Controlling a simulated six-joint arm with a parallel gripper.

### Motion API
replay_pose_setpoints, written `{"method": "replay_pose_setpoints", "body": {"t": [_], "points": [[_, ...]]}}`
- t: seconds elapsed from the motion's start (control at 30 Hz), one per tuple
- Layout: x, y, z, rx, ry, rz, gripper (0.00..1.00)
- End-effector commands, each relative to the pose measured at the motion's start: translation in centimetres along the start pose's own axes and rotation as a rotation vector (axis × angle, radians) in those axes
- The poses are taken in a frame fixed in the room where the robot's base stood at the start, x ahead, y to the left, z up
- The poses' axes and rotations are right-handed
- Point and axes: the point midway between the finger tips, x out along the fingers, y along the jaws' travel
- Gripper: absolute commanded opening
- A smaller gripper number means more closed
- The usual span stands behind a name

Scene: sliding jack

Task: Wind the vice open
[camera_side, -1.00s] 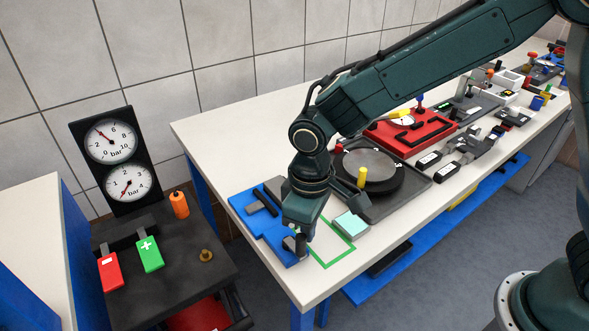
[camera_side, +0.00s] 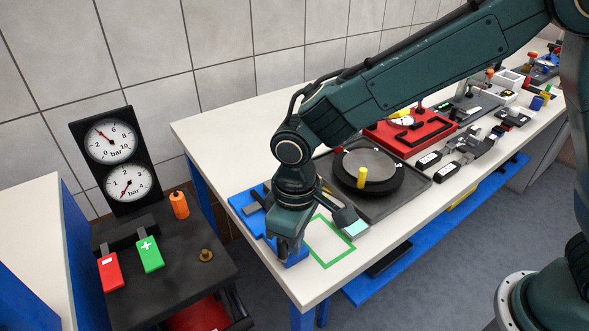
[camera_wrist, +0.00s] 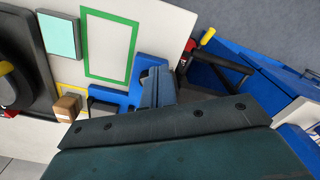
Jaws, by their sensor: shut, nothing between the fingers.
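The blue vice (camera_side: 240,202) lies at the near left corner of the white bench in the side view. It also shows in the wrist view (camera_wrist: 122,98), with a dark bar across part of it. My gripper (camera_side: 286,256) is low over the vice's front end, pointing down, and covers much of it. In the wrist view my gripper (camera_wrist: 158,84) reaches over the blue edge by the bench rim. It is shut with nothing between the fingers. The vice's winding handle is hidden behind it, and I cannot tell whether the fingers touch it.
A green outline (camera_side: 318,246) and a teal block (camera_side: 355,229) lie just right of the vice. A turntable with a yellow knob (camera_side: 362,177) stands beyond. A wooden block (camera_wrist: 67,107) is near the vice. A gauge stand (camera_side: 119,158) is at the left.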

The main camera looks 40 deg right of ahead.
Motion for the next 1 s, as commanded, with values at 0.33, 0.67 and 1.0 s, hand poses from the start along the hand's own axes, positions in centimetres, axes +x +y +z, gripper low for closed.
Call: {"method": "replay_pose_setpoints", "body": {"t": [0.33, 0.67, 1.0], "points": [[-0.1, -0.7, -1.1, 0.0, 0.004, 0.0, 0.0], [0.0, -0.5, -0.7, 0.001, 0.002, 0.0, 0.0], [0.0, -0.1, 0.1, 0.001, 0.002, 0.0, 0.0]]}}
